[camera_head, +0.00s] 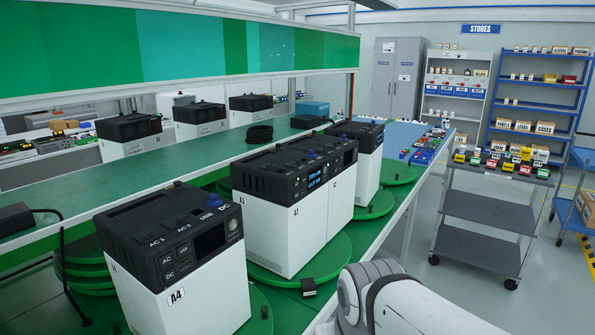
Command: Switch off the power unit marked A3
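Several white power units with black tops stand on green turntables along the bench. The nearest unit (178,285) is marked A4 on its white side, and its black panel has ports and a dark display. The middle unit (275,228) has a lit blue display and a small label on its white body, too small to read surely. Another white-bodied unit (341,190) stands close against its right side. A further unit (367,170) stands behind. I cannot tell from the labels which one is A3. My gripper is out of view.
My white arm link fills the lower right. A green bench shelf (150,165) runs behind the units, with a black cable coil (259,134) on it. A dark grey cart (482,214) and a blue rack (535,95) stand at the right. The grey floor between bench and cart is clear.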

